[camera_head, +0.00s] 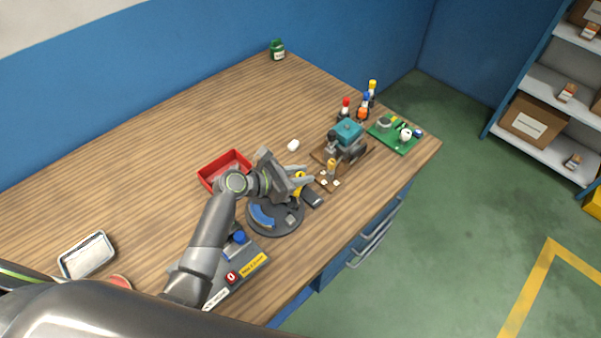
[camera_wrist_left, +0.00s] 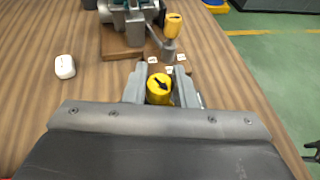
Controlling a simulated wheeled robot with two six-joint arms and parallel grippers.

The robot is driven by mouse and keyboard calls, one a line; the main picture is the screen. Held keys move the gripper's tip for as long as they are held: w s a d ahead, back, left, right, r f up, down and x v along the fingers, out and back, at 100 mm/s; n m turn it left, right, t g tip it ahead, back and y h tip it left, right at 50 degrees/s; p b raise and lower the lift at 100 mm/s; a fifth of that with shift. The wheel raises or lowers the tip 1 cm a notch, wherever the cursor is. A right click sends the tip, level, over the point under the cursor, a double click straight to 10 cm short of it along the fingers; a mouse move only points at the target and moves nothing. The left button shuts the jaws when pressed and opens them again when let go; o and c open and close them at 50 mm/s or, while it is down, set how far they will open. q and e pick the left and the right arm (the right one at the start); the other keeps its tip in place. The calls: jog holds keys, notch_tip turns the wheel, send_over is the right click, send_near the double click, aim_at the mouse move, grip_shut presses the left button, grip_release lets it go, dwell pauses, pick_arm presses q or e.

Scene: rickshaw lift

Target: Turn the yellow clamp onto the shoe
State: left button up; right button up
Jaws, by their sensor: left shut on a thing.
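The yellow clamp (camera_head: 299,185) stands at the far edge of a dark round plate (camera_head: 262,229). My left gripper (camera_head: 302,179) is shut on it. In the left wrist view the clamp's yellow top with a black arrow (camera_wrist_left: 159,87) sits between the two fingertips (camera_wrist_left: 160,86). A blue curved piece (camera_head: 261,215), which looks like the shoe, lies on the plate to the left of the clamp. The fingers hide part of the clamp, so I cannot tell whether it touches the shoe. My right gripper is not in view.
A second yellow-topped post (camera_head: 331,167) stands just beyond, near a teal device (camera_head: 347,133). A red tray (camera_head: 214,170) is left of my gripper. A grey box with buttons (camera_head: 237,268) is nearer. A white object (camera_head: 293,145) lies behind. The table's back left is clear.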

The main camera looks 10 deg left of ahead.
pick_arm(q)
jog(key=m+g+h, duration=0.2)
jog(key=m+g, duration=0.1)
jog(key=shift+w, duration=0.1)
jog(key=shift+m+g+h+b, duration=0.3)
jog(key=shift+m+g+h, duration=0.2)
jog(key=shift+m+g, duration=1)
jog(key=shift+g, duration=0.3)
jog(key=o, duration=1)
jog(key=shift+a, duration=0.1)
jog(key=b+v, duration=0.3)
jog(key=v, duration=1.4)
jog(key=shift+a, duration=0.15)
